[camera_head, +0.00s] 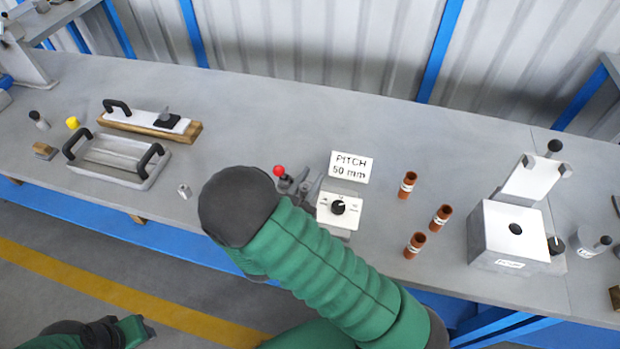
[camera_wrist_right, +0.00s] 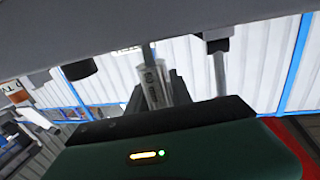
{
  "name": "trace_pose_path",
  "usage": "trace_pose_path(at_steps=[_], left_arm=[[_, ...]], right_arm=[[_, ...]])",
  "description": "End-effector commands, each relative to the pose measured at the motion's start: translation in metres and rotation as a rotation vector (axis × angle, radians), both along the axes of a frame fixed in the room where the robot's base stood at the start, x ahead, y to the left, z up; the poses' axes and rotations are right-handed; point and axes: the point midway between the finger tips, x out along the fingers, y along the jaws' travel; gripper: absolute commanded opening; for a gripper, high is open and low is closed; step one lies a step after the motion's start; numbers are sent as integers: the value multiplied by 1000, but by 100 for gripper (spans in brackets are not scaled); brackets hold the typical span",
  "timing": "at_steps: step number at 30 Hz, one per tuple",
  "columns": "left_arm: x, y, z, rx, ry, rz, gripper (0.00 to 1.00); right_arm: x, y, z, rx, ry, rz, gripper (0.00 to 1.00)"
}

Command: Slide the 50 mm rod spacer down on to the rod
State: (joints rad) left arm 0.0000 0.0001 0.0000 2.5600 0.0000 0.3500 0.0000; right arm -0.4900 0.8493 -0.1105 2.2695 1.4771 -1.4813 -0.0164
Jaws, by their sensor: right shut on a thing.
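My right gripper (camera_wrist_right: 160,88) is shut on a pale grey cylinder (camera_wrist_right: 152,76) with a dark printed label, seen between the dark fingers in the right wrist view. The cylinder looks like the rod spacer, but I cannot read its label. A thin grey rod (camera_wrist_right: 219,74) with a black collar shows to its right, apart from it; I cannot tell whether it is the task's rod. In the head view my green right arm and its dark rounded end hide most of the right gripper and the held piece.
A "PITCH 50 mm" sign (camera_head: 351,167) stands behind a knob box (camera_head: 339,211) and a red-ball lever (camera_head: 279,171). A handled tray (camera_head: 115,161) lies left on the grey bench (camera_head: 250,110).

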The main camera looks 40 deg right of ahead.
Motion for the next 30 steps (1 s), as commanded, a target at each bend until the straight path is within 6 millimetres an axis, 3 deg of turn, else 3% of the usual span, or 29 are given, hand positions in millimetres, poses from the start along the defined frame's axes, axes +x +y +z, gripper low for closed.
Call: trace_pose_path(at_steps=[30], left_arm=[[0,0,46,0,0,0,36]], right_arm=[[0,0,50,-1,0,0,0]])
